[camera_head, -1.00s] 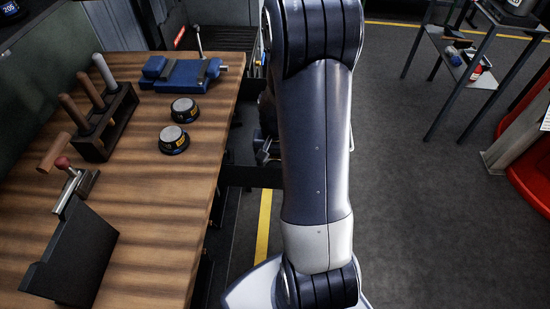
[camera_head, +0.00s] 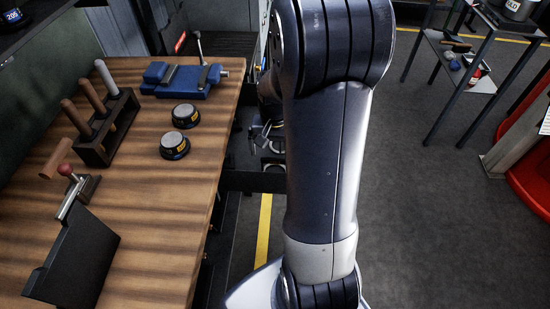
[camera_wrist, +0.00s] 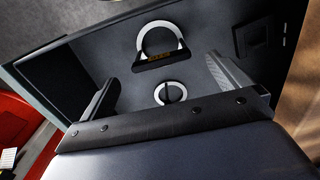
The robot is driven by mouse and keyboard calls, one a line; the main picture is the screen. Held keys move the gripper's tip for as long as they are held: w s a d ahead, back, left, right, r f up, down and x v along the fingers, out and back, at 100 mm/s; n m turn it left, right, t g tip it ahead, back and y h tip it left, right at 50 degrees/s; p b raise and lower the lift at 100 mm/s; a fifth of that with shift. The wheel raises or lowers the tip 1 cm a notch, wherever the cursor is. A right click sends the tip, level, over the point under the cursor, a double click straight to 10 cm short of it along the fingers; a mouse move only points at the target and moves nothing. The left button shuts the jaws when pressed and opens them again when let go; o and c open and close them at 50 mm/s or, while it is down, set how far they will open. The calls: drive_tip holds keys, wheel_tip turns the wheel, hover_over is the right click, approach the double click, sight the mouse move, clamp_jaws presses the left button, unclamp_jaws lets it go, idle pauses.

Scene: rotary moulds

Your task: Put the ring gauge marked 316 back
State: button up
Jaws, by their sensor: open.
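In the wrist view, a pale ring with a dark block and a yellow label (camera_wrist: 153,60) lies in a dark open compartment. Its number is too small to read. A second pale ring (camera_wrist: 172,92) lies nearer to me, with a dark line across it. My gripper (camera_wrist: 160,68) is open, with one finger on each side of the two rings and nothing held. In the head view my arm hides most of the gripper. Small ring-like pieces (camera_head: 275,146) show beside the arm, low next to the bench; I cannot tell which is marked 316.
A shelf cart (camera_head: 465,70) stands at the right. Open floor lies between.

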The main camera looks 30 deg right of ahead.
sight(275, 160)
wheel_tip(275, 160, up, 5)
drive_tip(key=shift+r, duration=0.1)
drive_tip(key=shift+c, duration=0.3)
idle(1.3)
